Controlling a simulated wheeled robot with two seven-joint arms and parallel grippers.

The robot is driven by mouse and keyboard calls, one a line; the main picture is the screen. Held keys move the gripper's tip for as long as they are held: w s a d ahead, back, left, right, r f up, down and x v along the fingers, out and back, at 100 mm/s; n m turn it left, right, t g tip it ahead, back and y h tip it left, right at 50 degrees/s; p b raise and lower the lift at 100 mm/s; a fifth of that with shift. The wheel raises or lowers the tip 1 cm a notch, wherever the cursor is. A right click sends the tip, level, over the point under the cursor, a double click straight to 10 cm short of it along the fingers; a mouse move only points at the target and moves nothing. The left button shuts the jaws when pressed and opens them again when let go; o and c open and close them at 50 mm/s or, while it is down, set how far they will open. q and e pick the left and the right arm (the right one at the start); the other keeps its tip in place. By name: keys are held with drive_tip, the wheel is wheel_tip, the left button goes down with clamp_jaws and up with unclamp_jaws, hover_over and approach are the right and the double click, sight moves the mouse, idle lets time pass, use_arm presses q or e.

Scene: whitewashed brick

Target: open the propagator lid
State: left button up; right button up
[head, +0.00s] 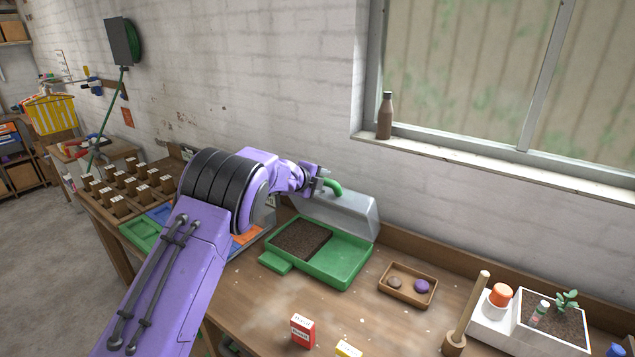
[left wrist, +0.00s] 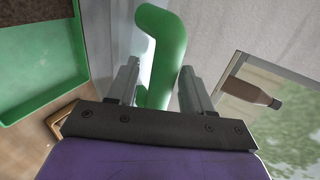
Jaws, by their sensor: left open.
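The propagator has a green tray (head: 347,262) on the bench, with dark soil (head: 300,240) in its left part. Its clear lid (head: 345,215) stands raised and tilted back at the tray's rear edge, near the wall, so the tray is uncovered. A green handle (head: 334,187) sticks up from the lid. My left gripper (head: 318,181) is at the handle. In the left wrist view the handle (left wrist: 166,60) stands between the two open fingers, with gaps on both sides. The tray (left wrist: 40,60) shows at the left there. My right gripper is out of view.
A wooden dibber (head: 466,315) and a white planter (head: 556,335) stand further right. A red packet (head: 302,331) stands in front. A bottle (head: 385,117) stands on the windowsill.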

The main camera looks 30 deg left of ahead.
use_arm(q)
drive_tip(key=b+v, duration=0.3)
drive_tip(key=v, duration=0.7)
drive_tip(key=shift+b, duration=0.3)
drive_tip(key=shift+s, duration=0.15)
